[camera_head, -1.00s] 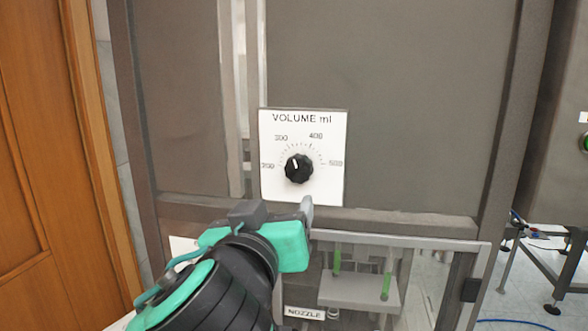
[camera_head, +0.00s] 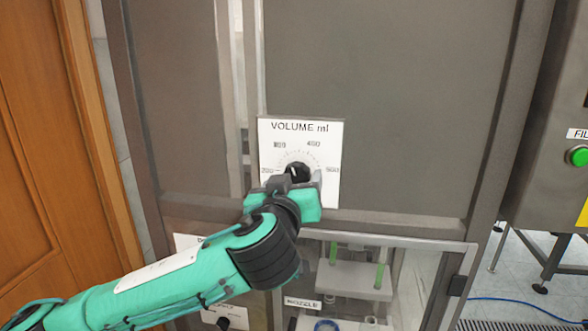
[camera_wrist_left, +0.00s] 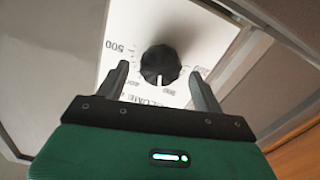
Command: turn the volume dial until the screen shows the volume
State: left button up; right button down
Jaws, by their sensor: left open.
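The volume dial (camera_head: 298,170) is a black ribbed knob on a white plate (camera_head: 325,135) marked VOLUME ml, with a scale from 200 to 500. My left gripper (camera_head: 297,182) is in front of the dial and hides its lower part. In the left wrist view the dial (camera_wrist_left: 160,65) stands between the two spread fingers of my left gripper (camera_wrist_left: 160,80), with a gap on each side. The white pointer line on the dial shows there, near the middle of the scale. No screen can be made out. My right gripper is not in view.
A grey cabinet panel (camera_head: 400,120) surrounds the plate. Below it is a clear-windowed compartment with a NOZZLE label (camera_head: 303,303) and green-marked parts. A second machine with a green button (camera_head: 578,156) stands at the right, and a wooden door (camera_head: 35,150) at the left.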

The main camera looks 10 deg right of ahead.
pick_arm(q)
jog(key=shift+w+d, duration=0.1)
jog(key=shift+w, duration=0.25)
jog(key=shift+c, duration=0.2)
